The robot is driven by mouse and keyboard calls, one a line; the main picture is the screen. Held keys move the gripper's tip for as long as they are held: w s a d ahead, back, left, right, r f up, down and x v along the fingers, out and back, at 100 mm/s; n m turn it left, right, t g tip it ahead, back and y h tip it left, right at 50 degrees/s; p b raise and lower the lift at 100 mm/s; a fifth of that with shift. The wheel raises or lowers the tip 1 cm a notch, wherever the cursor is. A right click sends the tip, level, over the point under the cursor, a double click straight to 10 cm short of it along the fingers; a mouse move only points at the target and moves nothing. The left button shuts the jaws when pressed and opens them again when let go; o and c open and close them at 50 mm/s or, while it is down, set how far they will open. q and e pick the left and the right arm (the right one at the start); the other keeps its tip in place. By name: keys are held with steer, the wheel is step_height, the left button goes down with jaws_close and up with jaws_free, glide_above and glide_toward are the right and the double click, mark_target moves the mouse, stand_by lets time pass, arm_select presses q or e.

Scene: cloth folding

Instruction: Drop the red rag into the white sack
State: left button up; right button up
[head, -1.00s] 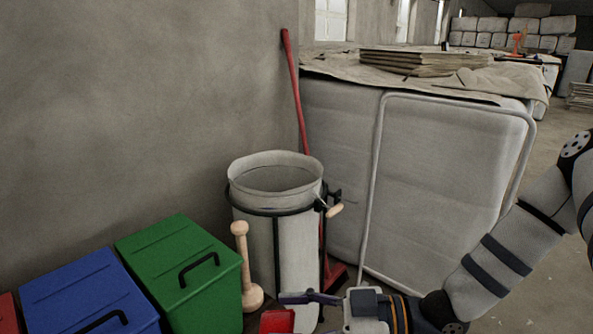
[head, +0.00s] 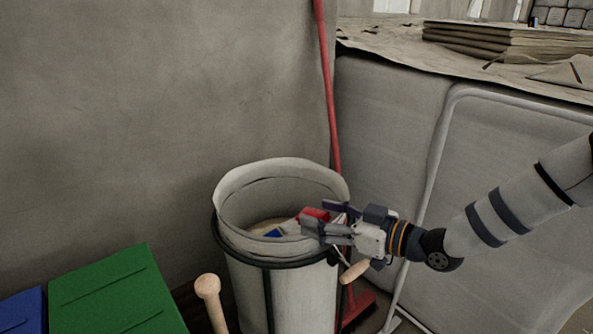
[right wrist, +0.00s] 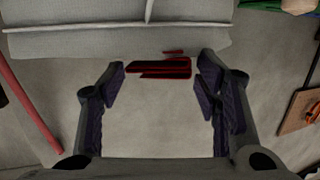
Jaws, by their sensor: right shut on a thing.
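The white sack (head: 236,253) hangs open-mouthed in a dark ring frame. My right gripper (head: 312,224) reaches in from the right, over the sack's right rim. It is shut on the red rag (head: 313,214), which shows at its fingertips at the mouth of the sack. The fingers hide part of the rag. In the right wrist view, a dark shape with red edges (right wrist: 160,68) shows between the fingertips. A small blue piece (head: 273,233) shows inside the sack. My left gripper is not in view.
A wooden-handled tool (head: 208,288) stands left of the sack, beside a green bin (head: 115,290) and a blue bin (head: 22,312). A red broom handle (head: 329,90) leans behind the sack. A large grey bale (head: 395,140) stands at the right.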

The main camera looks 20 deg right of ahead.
mark_target(330, 209)
steer(key=shift+m+t+h, duration=0.4)
steer(key=shift+m+h, duration=0.2)
steer(key=shift+h, duration=0.2)
steer(key=w, duration=0.2)
steer(key=w+r, duration=0.1)
steer(key=w, duration=0.2)
steer(key=shift+w+r, duration=0.2)
steer(key=shift+w, duration=0.15)
steer(key=w+a+r+m+t+h+b, duration=0.1)
steer(key=w+a+r+m+h, duration=0.1)
steer(key=w+r, duration=0.4)
step_height(330, 209, down, 7)
steer(key=w+b, duration=0.1)
steer(key=b, duration=0.1)
steer(key=shift+w+b, duration=0.2)
steer(key=shift+b, duration=0.15)
steer(key=o, duration=0.8)
steer(key=shift+d+f, duration=0.1)
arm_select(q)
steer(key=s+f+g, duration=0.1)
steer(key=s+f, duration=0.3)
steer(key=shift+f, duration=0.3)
arm_select(e)
steer(key=shift+o, duration=0.2)
steer(key=v, duration=1.2)
steer(key=shift+s, duration=0.1)
